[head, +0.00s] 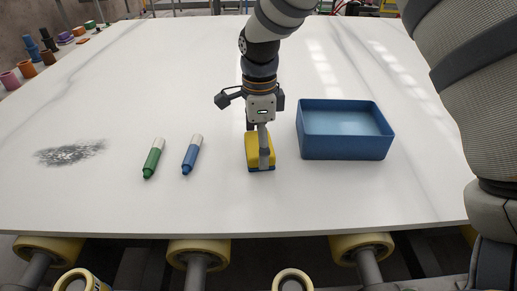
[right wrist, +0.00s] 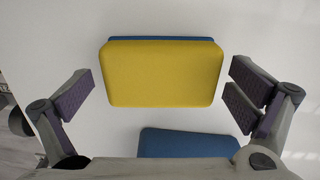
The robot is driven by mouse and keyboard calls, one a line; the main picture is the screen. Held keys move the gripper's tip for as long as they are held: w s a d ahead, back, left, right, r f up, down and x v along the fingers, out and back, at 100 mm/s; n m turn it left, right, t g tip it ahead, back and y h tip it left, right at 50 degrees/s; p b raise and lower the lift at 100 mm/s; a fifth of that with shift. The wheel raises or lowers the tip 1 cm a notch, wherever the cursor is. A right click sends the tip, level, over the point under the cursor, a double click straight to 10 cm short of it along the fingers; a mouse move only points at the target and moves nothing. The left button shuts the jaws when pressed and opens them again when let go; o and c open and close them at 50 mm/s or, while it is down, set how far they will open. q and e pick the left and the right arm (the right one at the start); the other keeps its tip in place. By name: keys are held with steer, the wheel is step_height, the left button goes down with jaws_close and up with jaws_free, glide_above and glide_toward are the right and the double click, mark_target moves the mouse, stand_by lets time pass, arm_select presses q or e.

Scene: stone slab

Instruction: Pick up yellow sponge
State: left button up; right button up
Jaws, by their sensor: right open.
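The yellow sponge (head: 252,152) lies on the white slab, with a blue layer under its yellow top. My right gripper (head: 262,142) is directly above it, pointing down, with one finger in front of the sponge's near part in the head view. In the right wrist view the sponge (right wrist: 162,75) sits between the two spread fingers with purple pads, with a gap on each side. The right gripper is open and holds nothing. My left gripper is not in view.
A blue open tray (head: 345,146) stands empty just right of the sponge. A green marker (head: 153,158) and a blue marker (head: 192,155) lie to the left. A dark smudge (head: 70,152) marks the slab farther left. Several small items stand along the far left edge.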

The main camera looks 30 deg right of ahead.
steer(key=shift+f, duration=0.2)
steer(key=shift+c, duration=0.6)
steer(key=c, duration=0.7)
steer(key=shift+c, duration=0.2)
steer(key=shift+r, duration=0.1)
